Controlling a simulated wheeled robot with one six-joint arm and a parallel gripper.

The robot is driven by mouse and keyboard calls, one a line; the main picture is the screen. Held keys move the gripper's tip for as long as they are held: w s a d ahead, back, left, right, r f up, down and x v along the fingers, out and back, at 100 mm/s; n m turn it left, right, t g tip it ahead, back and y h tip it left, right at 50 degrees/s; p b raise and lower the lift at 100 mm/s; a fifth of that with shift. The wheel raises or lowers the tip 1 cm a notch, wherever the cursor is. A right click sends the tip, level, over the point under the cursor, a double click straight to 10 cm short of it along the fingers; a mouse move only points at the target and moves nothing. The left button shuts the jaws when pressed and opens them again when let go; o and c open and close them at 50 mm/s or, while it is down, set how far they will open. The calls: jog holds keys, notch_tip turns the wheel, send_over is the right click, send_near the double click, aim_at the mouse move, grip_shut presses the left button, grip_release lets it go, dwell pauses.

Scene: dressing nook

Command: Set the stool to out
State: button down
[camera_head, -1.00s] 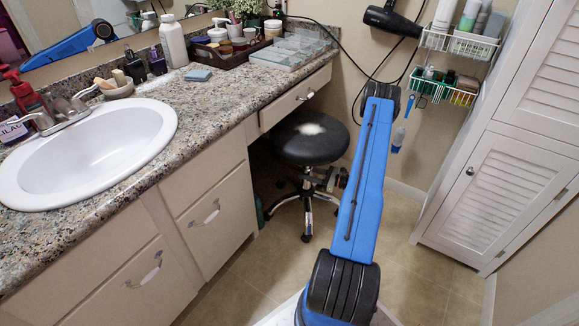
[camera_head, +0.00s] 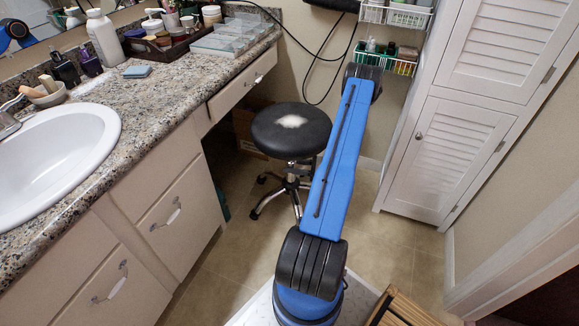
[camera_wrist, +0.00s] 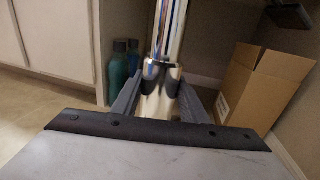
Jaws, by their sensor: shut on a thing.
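The stool (camera_head: 291,131) has a round black seat with a pale worn patch, a chrome column and a wheeled base. It stands upright on the tiled floor, in front of the knee space under the counter's drawer (camera_head: 243,82). In the wrist view its shiny column (camera_wrist: 170,35) rises between the fingers of my gripper (camera_wrist: 160,97), which is shut on it. In the head view my blue arm covers the gripper and the stool's right side.
A cardboard box (camera_wrist: 262,88) stands in the knee space behind the stool. Teal bottles (camera_wrist: 118,72) stand by the cabinet side. A white louvered cabinet (camera_head: 455,150) is at right. A slatted wooden thing (camera_head: 405,312) is at lower right. Tiled floor is open between stool and cabinet.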

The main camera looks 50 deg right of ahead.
jog(key=c, duration=1.1)
grip_release()
jog(key=shift+s, duration=0.1)
jog(key=v, duration=1.1)
jog(key=shift+s+d, duration=0.25)
jog(key=shift+s, duration=0.1)
